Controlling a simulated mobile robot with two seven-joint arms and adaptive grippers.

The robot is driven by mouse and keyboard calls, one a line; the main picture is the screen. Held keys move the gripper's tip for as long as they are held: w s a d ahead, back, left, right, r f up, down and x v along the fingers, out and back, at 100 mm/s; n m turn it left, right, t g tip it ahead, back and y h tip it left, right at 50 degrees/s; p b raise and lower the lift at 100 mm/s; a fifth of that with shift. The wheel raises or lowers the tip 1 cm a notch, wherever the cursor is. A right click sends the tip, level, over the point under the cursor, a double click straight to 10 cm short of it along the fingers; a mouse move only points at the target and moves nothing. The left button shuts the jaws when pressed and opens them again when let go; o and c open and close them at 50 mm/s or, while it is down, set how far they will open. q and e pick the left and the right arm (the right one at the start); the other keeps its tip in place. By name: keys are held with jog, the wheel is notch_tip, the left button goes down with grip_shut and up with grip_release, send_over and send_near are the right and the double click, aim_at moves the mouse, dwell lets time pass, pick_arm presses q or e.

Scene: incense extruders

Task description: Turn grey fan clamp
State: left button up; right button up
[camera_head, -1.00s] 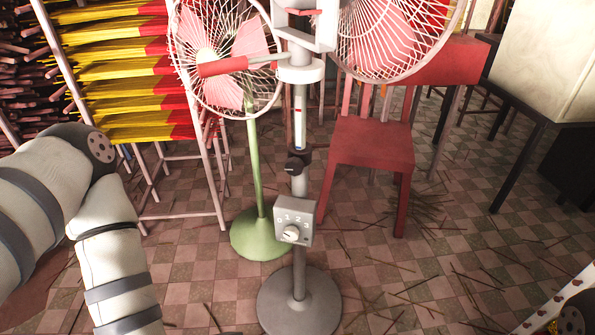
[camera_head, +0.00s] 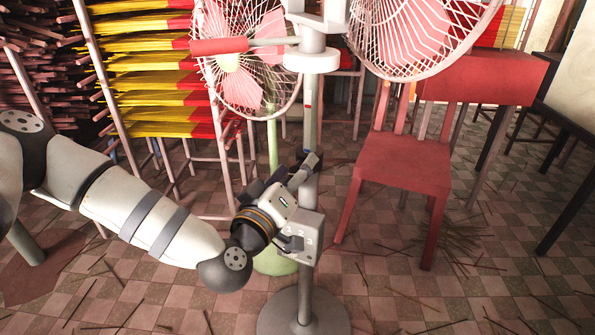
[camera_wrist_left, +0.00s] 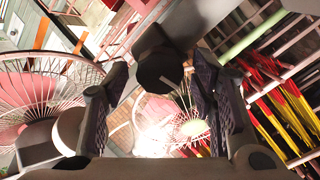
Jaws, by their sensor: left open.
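The grey fan stands on a pole (camera_head: 310,125) with a round base (camera_head: 300,315). In the head view my left gripper (camera_head: 297,168) is at the pole, above the control box, and covers the clamp. In the left wrist view the clamp's dark round knob (camera_wrist_left: 160,66) shows between the two open finger pads of the left gripper (camera_wrist_left: 163,100). Space shows between the knob and each pad, so no grip on it is visible. My right gripper is out of view.
The control box (camera_head: 307,240) sits on the pole just below my gripper. A green fan (camera_head: 272,125) stands behind on the left, near a rack of yellow and red incense (camera_head: 150,70). A red chair (camera_head: 405,165) is close on the right. Loose sticks lie on the floor.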

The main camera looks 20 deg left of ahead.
pick_arm(q)
jog(key=shift+w, duration=0.5)
jog(key=c, duration=1.2)
jog(key=shift+o, duration=0.2)
jog(key=shift+d, duration=0.1)
